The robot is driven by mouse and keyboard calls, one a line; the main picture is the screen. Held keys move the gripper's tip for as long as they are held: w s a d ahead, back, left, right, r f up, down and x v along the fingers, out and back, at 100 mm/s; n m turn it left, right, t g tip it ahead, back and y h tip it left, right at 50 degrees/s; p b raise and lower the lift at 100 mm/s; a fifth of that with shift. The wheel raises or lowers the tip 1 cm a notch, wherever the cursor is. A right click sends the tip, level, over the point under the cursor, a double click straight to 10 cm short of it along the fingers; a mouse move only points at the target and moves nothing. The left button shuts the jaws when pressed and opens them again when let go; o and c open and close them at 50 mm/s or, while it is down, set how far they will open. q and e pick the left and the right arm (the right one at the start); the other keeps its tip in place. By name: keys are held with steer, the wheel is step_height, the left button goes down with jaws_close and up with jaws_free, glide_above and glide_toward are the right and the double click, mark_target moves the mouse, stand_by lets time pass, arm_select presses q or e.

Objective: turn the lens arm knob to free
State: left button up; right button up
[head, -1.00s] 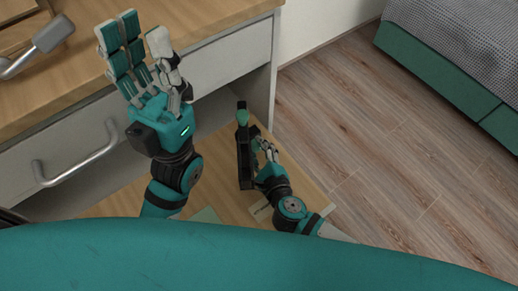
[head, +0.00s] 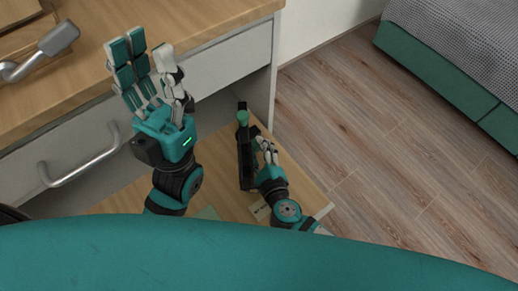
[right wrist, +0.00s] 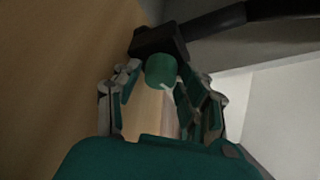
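The lens arm knob (head: 242,117) is a small green cylinder near the far end of a black arm (head: 246,165) in the lower opening of the desk. In the right wrist view the knob (right wrist: 160,69) sits against a dark block, centred ahead of my fingers. My right gripper (head: 266,150) is open beside the black arm, nearer to me than the knob. In the right wrist view its fingers (right wrist: 162,95) are spread to the left and right, with the knob between or just beyond their tips; contact cannot be told. My left gripper (head: 143,55) is open and empty, raised in front of the desk.
The desk top (head: 205,18) and a drawer front with a metal handle (head: 78,168) lie at the left. A grey-headed metal object (head: 45,50) lies on the desk. Wooden floor (head: 380,150) is clear at the right, up to a green-sided bed (head: 440,80).

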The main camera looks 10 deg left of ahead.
steer(key=v, duration=1.2)
steer(key=shift+f, duration=0.1)
